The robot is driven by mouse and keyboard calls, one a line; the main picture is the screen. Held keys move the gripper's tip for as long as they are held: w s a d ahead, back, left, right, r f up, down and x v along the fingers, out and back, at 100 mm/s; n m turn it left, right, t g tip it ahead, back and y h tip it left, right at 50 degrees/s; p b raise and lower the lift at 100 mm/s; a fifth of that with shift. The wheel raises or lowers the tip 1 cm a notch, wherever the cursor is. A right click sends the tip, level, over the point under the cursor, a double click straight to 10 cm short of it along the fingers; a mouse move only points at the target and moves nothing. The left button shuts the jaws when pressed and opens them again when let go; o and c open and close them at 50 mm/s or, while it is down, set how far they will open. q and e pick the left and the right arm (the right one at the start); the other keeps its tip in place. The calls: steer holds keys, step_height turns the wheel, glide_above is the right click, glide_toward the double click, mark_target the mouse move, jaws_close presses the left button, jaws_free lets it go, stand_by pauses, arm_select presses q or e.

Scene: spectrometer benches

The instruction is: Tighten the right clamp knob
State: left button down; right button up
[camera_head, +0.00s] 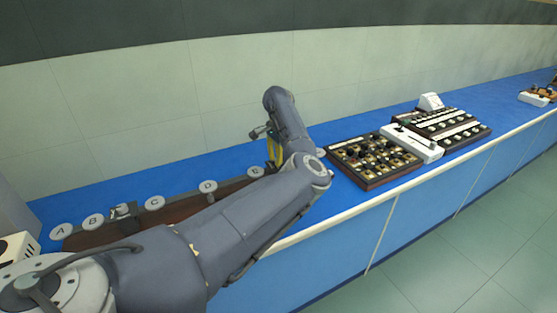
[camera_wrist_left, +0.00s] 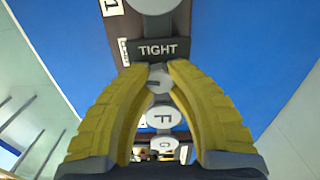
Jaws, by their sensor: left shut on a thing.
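My left gripper (camera_head: 273,148) is over the far part of the brown rail (camera_head: 180,209), mostly hidden behind my own arm in the head view. In the left wrist view its yellow fingers (camera_wrist_left: 159,70) are shut at the tips on a small grey knob (camera_wrist_left: 158,82), mostly covered by them. A dark plate marked TIGHT (camera_wrist_left: 165,49) lies just beyond the fingertips. The clamp body under the knob is hard to make out. Another dark clamp (camera_head: 122,211) stands on the rail between discs B and C. My right gripper is not in view.
Lettered discs line the rail, such as A (camera_head: 60,231) and D (camera_head: 208,187); disc F (camera_wrist_left: 164,117) shows between my fingers. A board of knobs (camera_head: 372,160) and white modules (camera_head: 412,142) stand to the right. The bench's front edge is close.

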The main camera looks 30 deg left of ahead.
arm_select(q)
steer(key=m, duration=0.4)
steer(key=shift+w+d+r, duration=0.1)
steer(key=m, duration=0.8)
steer(key=shift+m, duration=1.9)
steer(key=shift+d+m, duration=0.1)
steer(key=shift+m, duration=0.2)
steer(key=c, duration=1.5)
jaws_free()
steer(key=o, duration=0.4)
